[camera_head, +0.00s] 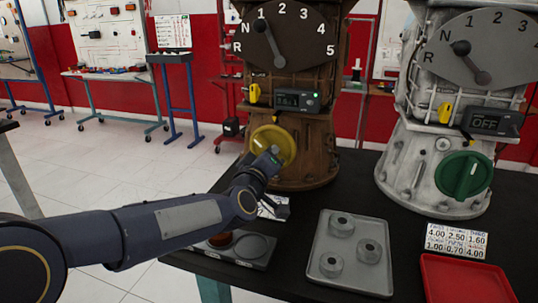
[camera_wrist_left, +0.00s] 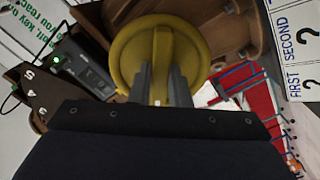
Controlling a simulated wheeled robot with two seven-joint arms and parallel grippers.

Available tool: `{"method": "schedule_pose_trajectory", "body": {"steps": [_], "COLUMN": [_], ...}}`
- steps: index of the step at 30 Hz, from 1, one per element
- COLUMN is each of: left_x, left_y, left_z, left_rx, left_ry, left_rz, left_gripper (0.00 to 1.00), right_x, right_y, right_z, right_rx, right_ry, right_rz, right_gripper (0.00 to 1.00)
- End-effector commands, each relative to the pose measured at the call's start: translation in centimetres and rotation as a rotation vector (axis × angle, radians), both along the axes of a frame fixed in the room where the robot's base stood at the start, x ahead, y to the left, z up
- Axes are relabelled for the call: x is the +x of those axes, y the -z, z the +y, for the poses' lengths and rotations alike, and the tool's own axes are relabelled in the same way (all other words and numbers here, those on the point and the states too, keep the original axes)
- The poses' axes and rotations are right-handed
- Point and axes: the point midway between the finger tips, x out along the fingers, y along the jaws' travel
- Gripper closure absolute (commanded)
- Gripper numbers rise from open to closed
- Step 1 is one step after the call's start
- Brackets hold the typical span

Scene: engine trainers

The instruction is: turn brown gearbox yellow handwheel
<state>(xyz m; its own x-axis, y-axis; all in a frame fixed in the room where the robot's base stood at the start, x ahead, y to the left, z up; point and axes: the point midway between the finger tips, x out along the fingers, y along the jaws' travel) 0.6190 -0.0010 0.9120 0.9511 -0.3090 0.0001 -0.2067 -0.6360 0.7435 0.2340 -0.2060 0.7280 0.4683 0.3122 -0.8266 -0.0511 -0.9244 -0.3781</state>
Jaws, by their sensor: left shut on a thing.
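The brown gearbox (camera_head: 305,150) stands on the black table, with a dial marked R, N, 1 to 5 and a lever at its top. Its yellow handwheel (camera_head: 285,140) sits low on the front, below a small display (camera_head: 297,101). My left gripper (camera_head: 271,157) reaches it from the lower left. In the left wrist view the yellow handwheel (camera_wrist_left: 158,48) fills the upper middle, and my gripper's two fingers (camera_wrist_left: 160,84) are shut on its raised central bar. The bar looks roughly upright in that view. My right gripper is not in view.
A grey gearbox (camera_head: 440,100) with a green handwheel (camera_head: 461,176) and an OFF display stands to the right. A grey tray (camera_head: 350,277) with several round parts, a red tray (camera_head: 465,280) and a number card (camera_head: 457,240) lie in front. A dark holder (camera_head: 232,250) lies beneath my left arm.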

Motion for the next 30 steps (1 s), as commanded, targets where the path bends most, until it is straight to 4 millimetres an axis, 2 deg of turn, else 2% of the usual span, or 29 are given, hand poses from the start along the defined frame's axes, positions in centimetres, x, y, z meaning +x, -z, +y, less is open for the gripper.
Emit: {"method": "schedule_pose_trajectory", "body": {"steps": [11,12,16,25,30], "left_x": [0.0,0.0,0.0,-0.2,-2.1], "left_y": [0.2,0.2,0.1,0.0,-0.1], "left_z": [0.0,0.0,0.0,0.1,0.7], "left_rx": [0.004,0.004,0.003,0.001,0.001], "left_ry": [0.0,0.0,0.001,0.0,0.001], "left_rz": [0.002,0.002,0.001,0.0,0.0], "left_gripper": [1.0,0.79,0.62,0.62,0.62], "right_x": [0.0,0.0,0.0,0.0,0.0], "right_y": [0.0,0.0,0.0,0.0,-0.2], "right_z": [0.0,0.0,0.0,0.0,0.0], "right_rx": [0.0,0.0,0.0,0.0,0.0], "right_ry": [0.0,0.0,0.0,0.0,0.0], "right_rz": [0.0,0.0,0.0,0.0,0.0], "right_gripper": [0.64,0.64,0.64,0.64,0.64]}}
